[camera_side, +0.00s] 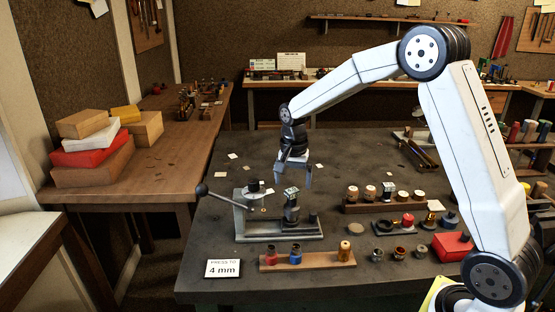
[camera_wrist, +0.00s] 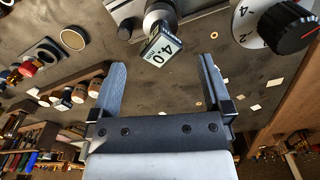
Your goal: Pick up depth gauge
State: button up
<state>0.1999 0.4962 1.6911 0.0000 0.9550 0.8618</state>
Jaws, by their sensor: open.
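The depth gauge (camera_side: 291,212) is a dark upright cylinder topped by a small tilted digital display. It stands at the grey bench press (camera_side: 262,236), right of the press's dial column. In the wrist view the gauge's display (camera_wrist: 163,51) reads 4.0, just beyond and between my fingertips. My gripper (camera_side: 296,177) hangs above the gauge in the side view, fingers pointing down, open and empty. In the wrist view my gripper (camera_wrist: 162,63) shows two spread fingers with a gap between them. I see no contact with the gauge, whose lower body is partly hidden.
The press's dial (camera_wrist: 288,27) with a red pointer is close by at right in the wrist view. A ball-ended lever (camera_side: 203,191) sticks out left. A card (camera_side: 223,268) reads "PRESS TO 4 mm". A wooden rack (camera_side: 325,262) stands in front; another rack (camera_side: 385,206) is right.

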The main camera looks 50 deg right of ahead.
aim_at(292, 201)
jog(key=shift+a+f, duration=0.1)
jog(key=shift+f, duration=3.5)
grip_shut()
jog(key=shift+r, duration=0.15)
